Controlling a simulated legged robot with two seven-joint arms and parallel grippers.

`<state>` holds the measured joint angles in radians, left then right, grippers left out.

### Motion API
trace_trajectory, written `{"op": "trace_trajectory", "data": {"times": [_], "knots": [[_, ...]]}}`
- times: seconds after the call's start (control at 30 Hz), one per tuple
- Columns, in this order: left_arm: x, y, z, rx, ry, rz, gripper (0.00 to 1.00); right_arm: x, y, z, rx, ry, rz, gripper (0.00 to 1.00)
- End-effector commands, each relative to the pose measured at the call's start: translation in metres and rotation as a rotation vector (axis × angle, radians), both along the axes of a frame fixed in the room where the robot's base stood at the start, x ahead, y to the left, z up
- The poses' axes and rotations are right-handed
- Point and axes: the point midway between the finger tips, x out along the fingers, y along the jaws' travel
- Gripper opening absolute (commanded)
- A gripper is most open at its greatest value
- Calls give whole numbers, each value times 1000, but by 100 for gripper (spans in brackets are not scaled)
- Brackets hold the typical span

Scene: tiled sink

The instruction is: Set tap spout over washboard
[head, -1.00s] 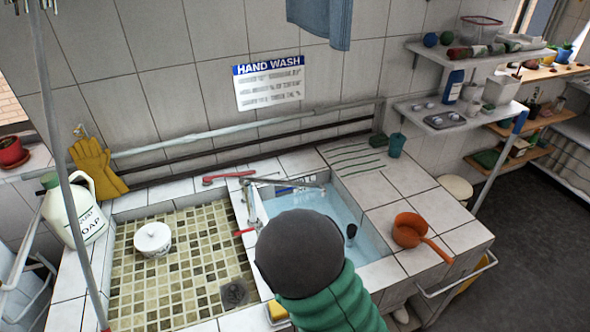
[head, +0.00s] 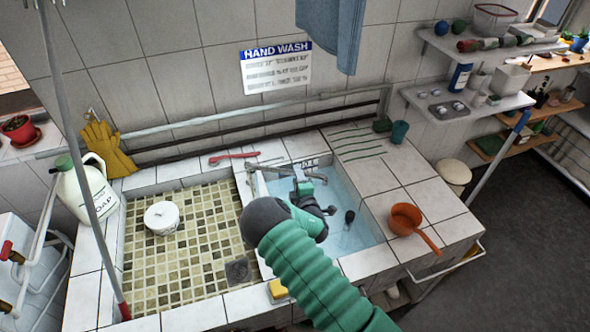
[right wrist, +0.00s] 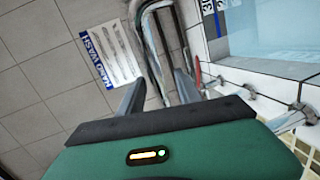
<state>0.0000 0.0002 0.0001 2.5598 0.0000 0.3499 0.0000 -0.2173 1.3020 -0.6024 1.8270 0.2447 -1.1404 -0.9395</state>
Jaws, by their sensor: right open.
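The metal tap spout (head: 272,170) points right over the water-filled basin (head: 358,226) in the head view. My right gripper (head: 303,187) is at the spout, beyond my green forearm, which hides part of the basin and tap base. My left gripper is out of view.
A mosaic-floored basin (head: 195,268) with a white lidded pot (head: 162,217) lies left. A soap jug (head: 88,192) stands at its left edge. An orange dipper (head: 406,219) and green cup (head: 399,132) stand right. A yellow sponge (head: 278,290) lies in front.

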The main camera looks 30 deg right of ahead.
Motion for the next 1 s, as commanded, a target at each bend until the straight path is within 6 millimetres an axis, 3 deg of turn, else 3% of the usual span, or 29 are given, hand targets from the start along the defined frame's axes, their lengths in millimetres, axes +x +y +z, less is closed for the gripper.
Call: {"op": "trace_trajectory", "data": {"times": [0.2,0.47,0.8,1.0], "knots": [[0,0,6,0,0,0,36,24,-7,-4,-1,-1,1,41],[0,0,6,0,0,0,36,27,-7,-5,-1,0,0,41],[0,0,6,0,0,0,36,26,-9,-5,0,0,0,0],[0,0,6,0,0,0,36,26,-10,-6,0,2,-4,0]]}}
